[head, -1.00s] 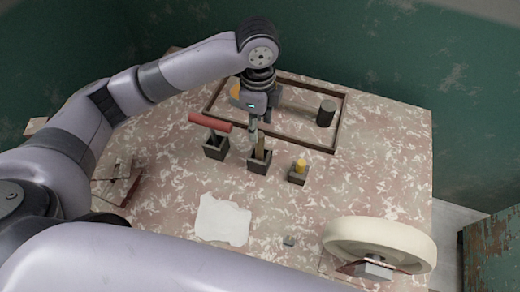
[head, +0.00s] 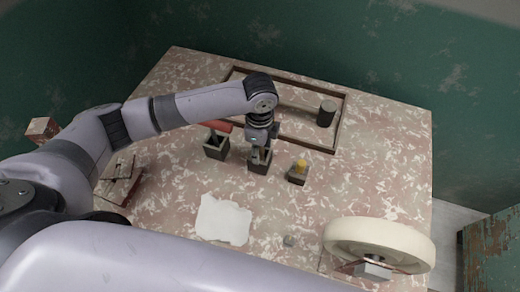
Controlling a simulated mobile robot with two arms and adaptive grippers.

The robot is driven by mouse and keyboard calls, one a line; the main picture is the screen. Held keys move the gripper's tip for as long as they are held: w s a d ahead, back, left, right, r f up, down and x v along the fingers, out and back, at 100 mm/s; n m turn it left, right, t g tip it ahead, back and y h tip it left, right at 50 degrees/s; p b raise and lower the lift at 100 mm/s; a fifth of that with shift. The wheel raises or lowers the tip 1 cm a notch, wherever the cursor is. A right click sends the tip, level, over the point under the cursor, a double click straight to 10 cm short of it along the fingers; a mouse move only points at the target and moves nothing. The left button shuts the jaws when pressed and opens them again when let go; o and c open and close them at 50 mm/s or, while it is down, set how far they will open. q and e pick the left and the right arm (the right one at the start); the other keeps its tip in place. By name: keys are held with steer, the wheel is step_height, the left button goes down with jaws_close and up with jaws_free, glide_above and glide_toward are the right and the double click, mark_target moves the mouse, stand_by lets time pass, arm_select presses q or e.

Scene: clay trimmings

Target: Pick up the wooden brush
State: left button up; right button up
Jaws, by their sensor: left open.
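A dark square holder (head: 259,168) stands at the middle of the table, with a slim wooden handle, likely the brush, upright in it. My left gripper (head: 260,150) points down right over this holder, with its open fingers at the handle. The gripper hides most of the handle, so I cannot tell whether the fingers touch it. My right gripper is not in view.
A dark holder with a red-handled tool (head: 220,126) stands left of it, and a holder with a yellow piece (head: 300,166) to the right. Behind are a brown frame (head: 341,118) and a dark cylinder (head: 326,113). In front lie a white sheet (head: 223,220) and a cream wheel (head: 380,237).

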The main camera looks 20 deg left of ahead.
arm_select(q)
steer(key=shift+c, duration=0.2)
jaws_close()
stand_by(0.3)
